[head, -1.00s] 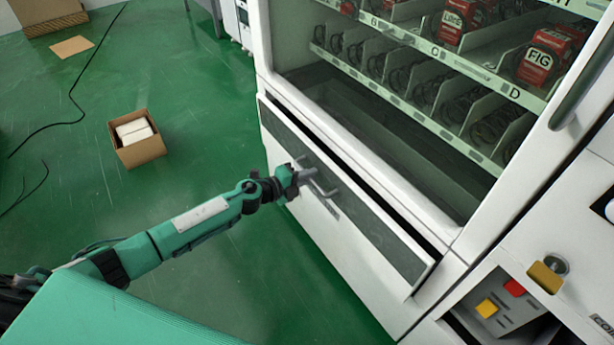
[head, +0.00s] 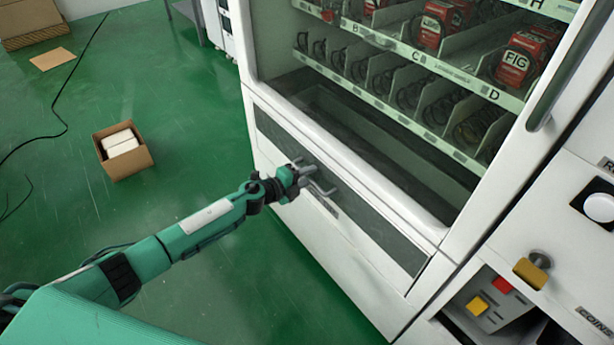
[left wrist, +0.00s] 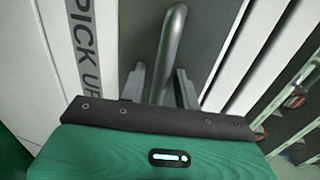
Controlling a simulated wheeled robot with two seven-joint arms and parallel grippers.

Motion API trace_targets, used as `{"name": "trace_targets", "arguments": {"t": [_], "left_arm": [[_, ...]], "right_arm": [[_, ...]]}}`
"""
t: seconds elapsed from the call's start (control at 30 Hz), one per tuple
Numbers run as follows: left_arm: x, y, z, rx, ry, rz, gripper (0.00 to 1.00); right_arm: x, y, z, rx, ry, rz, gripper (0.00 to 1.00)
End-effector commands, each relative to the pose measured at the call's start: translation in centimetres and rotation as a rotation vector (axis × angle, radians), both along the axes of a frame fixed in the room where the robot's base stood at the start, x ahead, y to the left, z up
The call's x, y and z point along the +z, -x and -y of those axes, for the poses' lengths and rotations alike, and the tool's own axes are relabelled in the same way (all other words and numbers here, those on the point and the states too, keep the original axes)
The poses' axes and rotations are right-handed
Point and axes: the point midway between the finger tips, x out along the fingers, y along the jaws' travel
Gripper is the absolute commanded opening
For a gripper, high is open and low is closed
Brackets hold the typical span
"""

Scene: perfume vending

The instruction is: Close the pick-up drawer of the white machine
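The white machine (head: 400,205) fills the right side of the head view. Its pick-up drawer (head: 385,238), with a dark grey front panel, sits about flush with the body; no dark gap shows along its top. My left gripper (head: 304,178) is at the drawer's metal handle (head: 324,191). In the left wrist view, the gripper's two fingers (left wrist: 160,88) are apart, one on each side of the grey handle (left wrist: 172,42), with gaps visible beside it. "PICK UP" lettering (left wrist: 84,40) shows left of the handle. My right gripper is not in view.
An open cardboard box (head: 122,152) with white contents stands on the green floor, left. A black cable (head: 62,105) lies farther left. A coin panel with a brass-coloured knob (head: 531,271) is at right. Shelves of red goods (head: 440,25) are above the drawer.

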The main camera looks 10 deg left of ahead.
Motion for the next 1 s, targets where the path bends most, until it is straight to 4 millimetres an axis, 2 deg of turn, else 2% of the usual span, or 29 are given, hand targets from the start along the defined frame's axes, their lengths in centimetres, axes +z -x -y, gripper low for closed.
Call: {"name": "trace_targets", "arguments": {"t": [0.23, 0.5, 0.7, 1.0], "left_arm": [[0.4, 1.1, -0.9, 0.0, 0.0, 0.0, 0.33], [1.4, 5.7, -4.5, 0.001, -0.001, -0.001, 0.33], [2.2, 8.7, -6.7, -0.001, 0.0, -0.001, 0.33], [2.8, 10.6, -8.2, -0.001, 0.0, 0.001, 0.33]], "right_arm": [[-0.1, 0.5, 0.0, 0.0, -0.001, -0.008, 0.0], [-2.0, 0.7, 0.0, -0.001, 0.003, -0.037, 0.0], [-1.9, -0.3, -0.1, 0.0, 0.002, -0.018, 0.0], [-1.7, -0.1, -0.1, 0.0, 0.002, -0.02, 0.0]]}}
